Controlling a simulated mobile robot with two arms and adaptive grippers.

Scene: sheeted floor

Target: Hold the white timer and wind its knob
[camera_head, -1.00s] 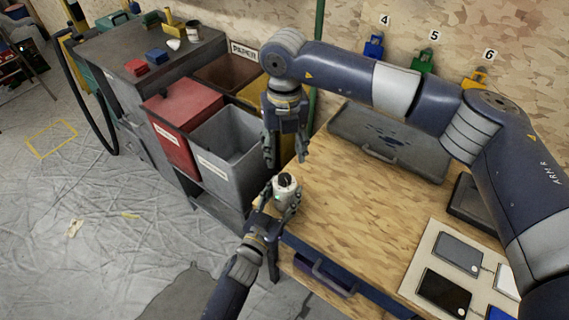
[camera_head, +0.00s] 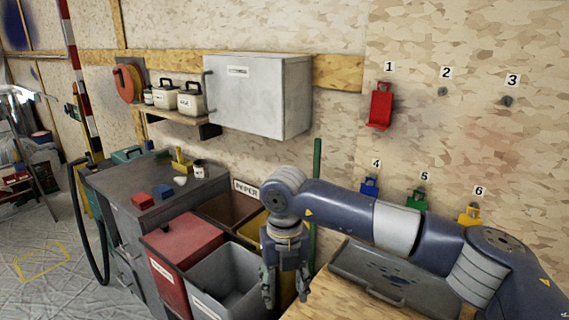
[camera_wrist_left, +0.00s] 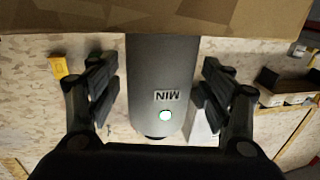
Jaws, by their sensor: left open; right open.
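The timer (camera_wrist_left: 160,75) fills the middle of the left wrist view, upside down, with the letters MIN and a small lit green-white spot on its shaded grey face. A dark rounded edge shows at its lower end; the knob is not clearly visible. My left gripper (camera_wrist_left: 160,92) is open, one finger on each side of the timer, with gaps showing between the fingers and its sides. In the head view the timer and left gripper are out of frame. My right gripper (camera_head: 286,296) is open and empty, pointing down near the table's left edge.
The wooden table (camera_head: 335,300) shows at the bottom, with a grey case (camera_head: 385,275) on it. A red bin (camera_head: 180,250) and a grey bin (camera_head: 228,290) stand left of the right gripper. A white cabinet (camera_head: 262,95) hangs on the wall.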

